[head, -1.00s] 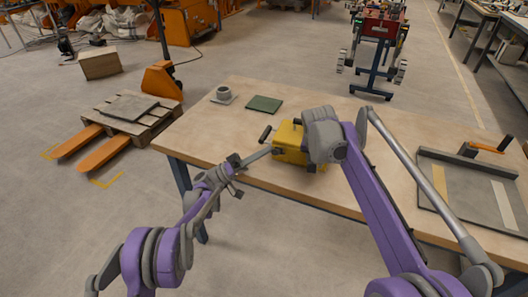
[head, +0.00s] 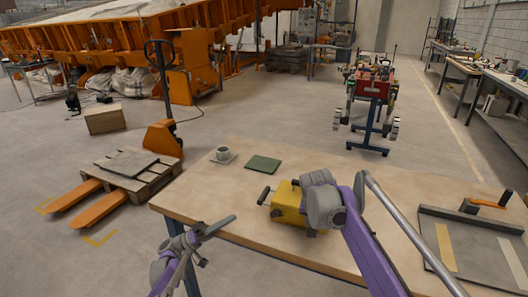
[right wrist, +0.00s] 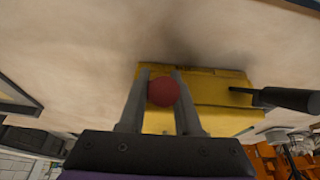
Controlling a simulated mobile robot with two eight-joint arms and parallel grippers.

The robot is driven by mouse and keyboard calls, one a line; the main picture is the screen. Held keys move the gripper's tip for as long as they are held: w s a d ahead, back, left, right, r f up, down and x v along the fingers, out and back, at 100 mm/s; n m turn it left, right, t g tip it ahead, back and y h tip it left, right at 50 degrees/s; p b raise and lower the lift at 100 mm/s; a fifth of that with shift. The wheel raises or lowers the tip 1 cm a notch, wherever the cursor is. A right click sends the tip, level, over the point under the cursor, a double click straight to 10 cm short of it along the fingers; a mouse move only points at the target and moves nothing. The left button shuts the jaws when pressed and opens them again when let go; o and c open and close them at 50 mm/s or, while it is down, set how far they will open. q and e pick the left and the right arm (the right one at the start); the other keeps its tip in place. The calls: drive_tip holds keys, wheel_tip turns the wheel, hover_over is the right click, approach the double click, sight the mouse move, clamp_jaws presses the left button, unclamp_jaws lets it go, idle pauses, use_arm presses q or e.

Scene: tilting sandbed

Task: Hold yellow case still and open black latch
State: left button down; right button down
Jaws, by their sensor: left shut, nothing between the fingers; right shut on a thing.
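The yellow case (head: 288,203) stands on the workbench, partly hidden behind my right arm. A black grip on a thin rod (head: 264,195) sticks out from its left side; it also shows in the right wrist view (right wrist: 285,99). I cannot tell whether this is the black latch. In the right wrist view, my right gripper (right wrist: 162,88) is shut on a round red knob (right wrist: 163,93) in front of the yellow case (right wrist: 205,88). My right fingers are hidden in the head view. My left gripper (head: 234,218) is shut and empty, left of the case and apart from it.
The workbench (head: 215,190) also carries a grey cup-like part (head: 223,154), a green pad (head: 262,164) and, at right, a grey tray (head: 470,240) with an orange-handled tool. The bench is bare between the case and its left edge. A pallet truck (head: 95,200) stands at left.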

drive_tip(key=c, duration=0.5)
unclamp_jaws()
